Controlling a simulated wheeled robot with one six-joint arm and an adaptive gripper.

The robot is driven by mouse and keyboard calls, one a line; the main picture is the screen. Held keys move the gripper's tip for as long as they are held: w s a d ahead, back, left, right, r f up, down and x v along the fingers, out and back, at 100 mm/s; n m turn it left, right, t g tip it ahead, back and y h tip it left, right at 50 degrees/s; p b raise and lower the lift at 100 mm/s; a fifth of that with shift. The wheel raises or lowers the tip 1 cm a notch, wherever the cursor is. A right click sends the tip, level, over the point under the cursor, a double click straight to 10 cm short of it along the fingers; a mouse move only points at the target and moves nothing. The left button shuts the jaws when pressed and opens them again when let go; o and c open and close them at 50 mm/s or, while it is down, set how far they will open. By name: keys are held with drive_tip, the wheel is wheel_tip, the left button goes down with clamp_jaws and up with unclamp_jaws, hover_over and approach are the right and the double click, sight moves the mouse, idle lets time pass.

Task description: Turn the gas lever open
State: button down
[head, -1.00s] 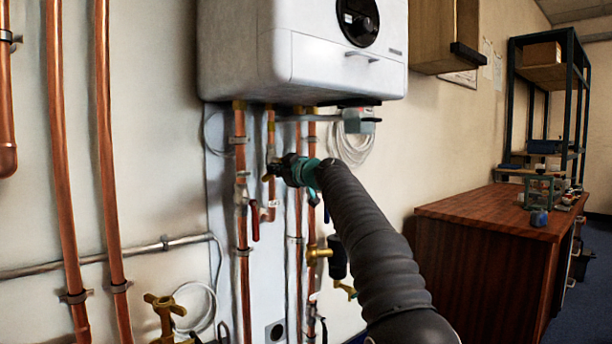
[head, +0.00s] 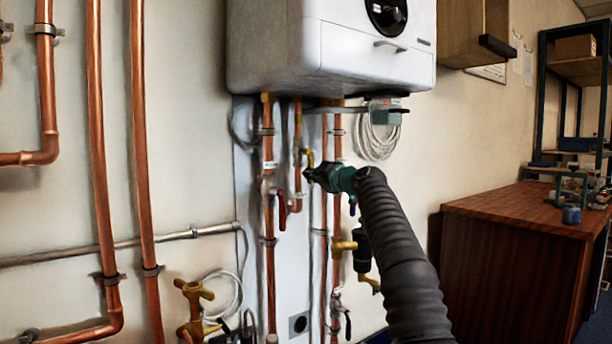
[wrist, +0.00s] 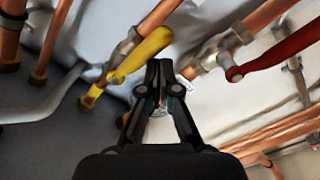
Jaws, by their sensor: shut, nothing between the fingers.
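The gas lever is the yellow lever (wrist: 143,54) on a copper pipe's valve. In the wrist view it slants from lower left to upper right, just left of my fingertips. In the head view the yellow lever (head: 310,159) shows as a small piece above my gripper, under the boiler. My gripper (wrist: 160,66) is shut and empty, with its fingertips close beside the lever. I cannot tell whether they touch it. In the head view my gripper (head: 308,175) points left at the pipes.
A red lever (wrist: 282,51) on a neighbouring pipe is to the right in the wrist view. The white boiler (head: 340,50) hangs above. Copper pipes (head: 142,130) run down the wall at left. A brass valve (head: 194,305) is low down. A wooden cabinet (head: 510,270) stands at right.

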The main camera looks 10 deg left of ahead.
drive_tip(key=shift+w+f, duration=0.2)
drive_tip(key=shift+f, duration=0.15)
idle(0.6)
